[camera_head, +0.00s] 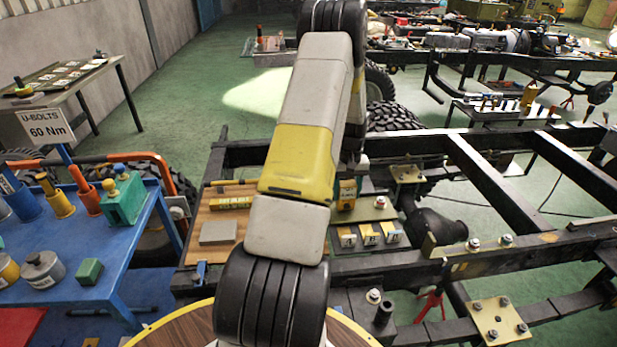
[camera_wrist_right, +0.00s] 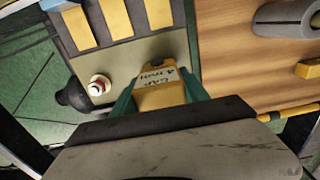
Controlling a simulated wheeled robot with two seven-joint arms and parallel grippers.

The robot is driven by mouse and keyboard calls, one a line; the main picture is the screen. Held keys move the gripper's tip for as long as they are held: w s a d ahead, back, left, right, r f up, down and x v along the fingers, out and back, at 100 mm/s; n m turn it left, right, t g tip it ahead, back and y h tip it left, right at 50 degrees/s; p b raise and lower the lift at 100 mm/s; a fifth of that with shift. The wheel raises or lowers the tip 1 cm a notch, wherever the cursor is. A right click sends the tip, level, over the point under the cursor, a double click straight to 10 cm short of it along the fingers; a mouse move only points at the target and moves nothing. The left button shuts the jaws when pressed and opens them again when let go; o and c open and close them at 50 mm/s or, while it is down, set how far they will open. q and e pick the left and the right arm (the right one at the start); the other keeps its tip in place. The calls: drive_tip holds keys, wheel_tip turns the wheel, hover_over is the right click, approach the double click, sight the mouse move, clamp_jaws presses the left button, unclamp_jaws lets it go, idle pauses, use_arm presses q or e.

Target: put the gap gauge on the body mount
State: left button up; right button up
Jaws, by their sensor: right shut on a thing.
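The gap gauge (camera_wrist_right: 162,94) is a yellow block with a handwritten pale label, between the teal fingers of my right gripper (camera_wrist_right: 160,88) in the wrist view. In the head view the gauge (camera_head: 347,193) shows just right of my arm, which hides most of the gripper. A grey-green plate (camera_head: 362,213) with a bolt (camera_head: 380,202) lies beside and below it; the bolt also shows left of the gauge in the wrist view (camera_wrist_right: 98,86). I cannot tell which bolted plate is the body mount. Another bolted plate (camera_head: 407,174) sits on the frame. My left gripper is out of view.
Numbered yellow-topped blocks (camera_head: 370,234) stand near the plate. A wooden board (camera_head: 205,255) holds a grey block (camera_head: 218,232) and a yellow box (camera_head: 230,202). Black chassis rails (camera_head: 500,180) run right. A blue table (camera_head: 115,265) with several parts stands left.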

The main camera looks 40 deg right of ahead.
drive_tip(key=shift+f, duration=0.35)
drive_tip(key=shift+f, duration=0.15)
drive_tip(key=o, duration=1.5)
wheel_tip(320, 180, up, 12)
drive_tip(key=shift+w+r, duration=0.1)
drive_tip(key=shift+r, duration=0.15)
